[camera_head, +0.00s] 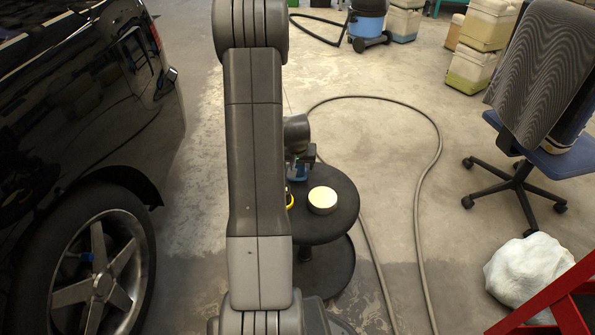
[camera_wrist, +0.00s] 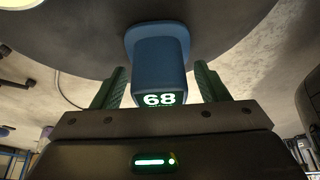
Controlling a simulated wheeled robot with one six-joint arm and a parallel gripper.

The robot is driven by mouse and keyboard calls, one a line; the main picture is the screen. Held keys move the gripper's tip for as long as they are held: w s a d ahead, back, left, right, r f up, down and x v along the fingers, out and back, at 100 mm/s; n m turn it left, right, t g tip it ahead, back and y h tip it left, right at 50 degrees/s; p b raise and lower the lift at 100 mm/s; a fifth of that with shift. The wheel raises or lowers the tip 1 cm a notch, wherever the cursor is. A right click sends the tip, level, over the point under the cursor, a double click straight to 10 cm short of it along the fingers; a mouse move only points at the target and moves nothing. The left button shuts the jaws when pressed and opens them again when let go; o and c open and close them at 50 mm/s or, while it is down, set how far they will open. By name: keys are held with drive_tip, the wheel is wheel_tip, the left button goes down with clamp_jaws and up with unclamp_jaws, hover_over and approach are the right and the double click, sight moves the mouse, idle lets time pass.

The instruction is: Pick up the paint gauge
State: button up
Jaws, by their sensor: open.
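The paint gauge (camera_wrist: 160,62) is a blue block with a wider foot and a lit display reading 68. In the wrist view its foot is against the dark round stool seat (camera_wrist: 75,35). My gripper (camera_wrist: 159,78) is open, with one green finger on each side of the gauge. A gap seems to show on both sides; contact is not clear. In the head view the gauge (camera_head: 301,171) is a small blue patch on the far left part of the stool top (camera_head: 335,228). My gripper (camera_head: 301,157) is just over it, and my arm partly hides this area.
A round tin with a pale top (camera_head: 322,199) stands on the stool, near the gauge. A yellow item (camera_head: 289,201) is partly hidden by my arm. A black car (camera_head: 85,120) is at left. A hose (camera_head: 425,185) lies on the floor; an office chair (camera_head: 545,110) is at right.

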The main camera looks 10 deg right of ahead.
drive_tip(key=c, duration=1.2)
wheel_tip(320, 180, up, 10)
drive_tip(key=p, duration=0.4)
drive_tip(key=shift+r, duration=0.2)
wheel_tip(320, 180, down, 10)
drive_tip(key=b, duration=0.3)
drive_tip(key=shift+f, duration=0.1)
